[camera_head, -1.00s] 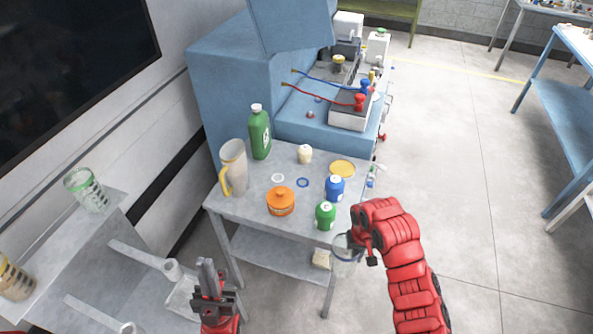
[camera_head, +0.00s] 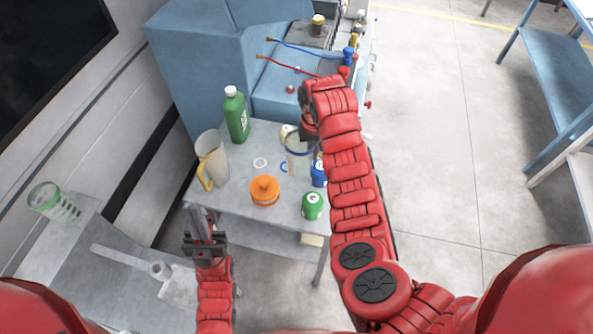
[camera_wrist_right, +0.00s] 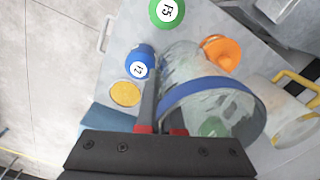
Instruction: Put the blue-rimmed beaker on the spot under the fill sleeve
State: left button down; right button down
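The clear beaker with a blue rim (camera_head: 300,150) is held over the grey side table, upright or nearly so. My right gripper (camera_head: 310,132) is at its rim, partly hidden by my arm. In the right wrist view the blue-rimmed beaker (camera_wrist_right: 215,88) fills the middle right, and my right gripper (camera_wrist_right: 163,115) has its fingers closed on its wall. My left gripper (camera_head: 200,220) is empty, in front of the table's left side; its finger gap is unclear. A white ring (camera_head: 260,163) and a partly hidden blue ring (camera_head: 284,167) lie on the table. I cannot identify the fill sleeve with certainty.
The grey table (camera_head: 240,185) carries a green bottle (camera_head: 237,115), a jug with a yellow handle (camera_head: 212,160), an orange pot (camera_head: 265,190), a blue jar (camera_head: 319,174) and a green jar (camera_head: 313,206). A blue machine (camera_head: 200,75) stands behind. A grey bench (camera_head: 100,240) is at left.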

jog(key=shift+s+f+b, duration=0.1)
jog(key=shift+f+b, duration=0.75)
jog(key=shift+f, duration=6.95)
jog(key=shift+f, duration=0.1)
jog(key=shift+f, duration=0.15)
jog(key=c, duration=1.1)
grip_release()
jog(key=shift+d+r, duration=0.1)
jog(key=shift+r, duration=0.2)
